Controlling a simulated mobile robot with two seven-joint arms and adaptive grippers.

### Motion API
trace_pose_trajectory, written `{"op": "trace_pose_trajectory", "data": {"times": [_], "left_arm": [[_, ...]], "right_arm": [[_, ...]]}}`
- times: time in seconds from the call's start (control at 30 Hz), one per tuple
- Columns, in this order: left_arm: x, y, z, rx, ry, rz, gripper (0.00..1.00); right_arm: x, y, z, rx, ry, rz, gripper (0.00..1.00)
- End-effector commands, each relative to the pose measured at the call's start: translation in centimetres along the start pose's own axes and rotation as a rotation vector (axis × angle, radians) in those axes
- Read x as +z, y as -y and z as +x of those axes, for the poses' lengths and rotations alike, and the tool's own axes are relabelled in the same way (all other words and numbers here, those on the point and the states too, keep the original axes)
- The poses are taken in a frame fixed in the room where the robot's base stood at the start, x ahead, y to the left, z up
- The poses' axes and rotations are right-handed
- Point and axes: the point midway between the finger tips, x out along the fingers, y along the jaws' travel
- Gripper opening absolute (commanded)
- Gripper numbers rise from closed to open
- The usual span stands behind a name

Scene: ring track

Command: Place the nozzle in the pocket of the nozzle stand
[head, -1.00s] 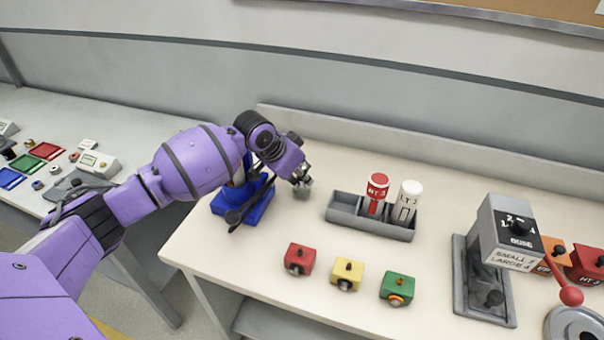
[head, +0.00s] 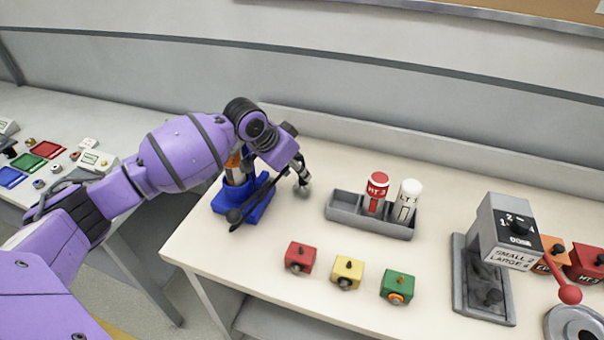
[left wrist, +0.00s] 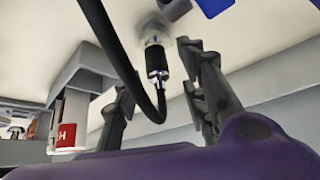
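The nozzle (left wrist: 157,60) is a small black-and-silver cylinder on a black hose in the left wrist view. Its silver tip meets a pale, glassy round piece (left wrist: 152,28), which looks like the nozzle stand; how deep it sits in the pocket is unclear. In the head view, this small grey stand (head: 303,190) is just below my left gripper (head: 303,172). In the left wrist view, my left gripper (left wrist: 160,88) has its fingers apart on either side of the nozzle, with visible gaps. My right gripper is not in view.
A blue base (head: 245,205) with an orange part stands left of my gripper. A grey tray (head: 378,222) with red and white bottles stands to the right. Red, yellow and green blocks (head: 347,272) lie in front. A grey dial machine (head: 505,235) is farther right.

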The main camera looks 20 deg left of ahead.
Motion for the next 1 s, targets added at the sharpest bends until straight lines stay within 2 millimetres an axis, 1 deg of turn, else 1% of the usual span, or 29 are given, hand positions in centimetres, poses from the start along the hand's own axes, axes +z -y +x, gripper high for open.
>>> {"op": "trace_pose_trajectory", "data": {"times": [0.03, 0.2, 0.3, 0.4, 0.57, 1.0], "left_arm": [[-0.2, 0.2, -1.6, -0.005, -0.004, 0.003, 0.39], [-0.3, 0.1, -5.4, -0.004, -0.006, 0.003, 0.39], [-0.2, 0.1, -6.9, -0.003, -0.004, 0.001, 0.39], [-0.2, 0.0, -8.1, -0.001, -0.005, 0.001, 0.39], [-0.2, 0.0, -8.8, 0.0, -0.004, 0.001, 0.39], [-0.2, 0.0, -8.8, 0.0, -0.004, 0.001, 0.39]], "right_arm": [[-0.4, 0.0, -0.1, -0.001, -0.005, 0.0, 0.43], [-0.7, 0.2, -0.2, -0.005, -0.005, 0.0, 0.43], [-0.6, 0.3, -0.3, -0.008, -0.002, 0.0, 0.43], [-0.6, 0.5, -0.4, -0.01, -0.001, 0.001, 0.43], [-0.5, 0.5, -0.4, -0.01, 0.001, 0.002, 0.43], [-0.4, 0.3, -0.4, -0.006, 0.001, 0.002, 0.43]]}}
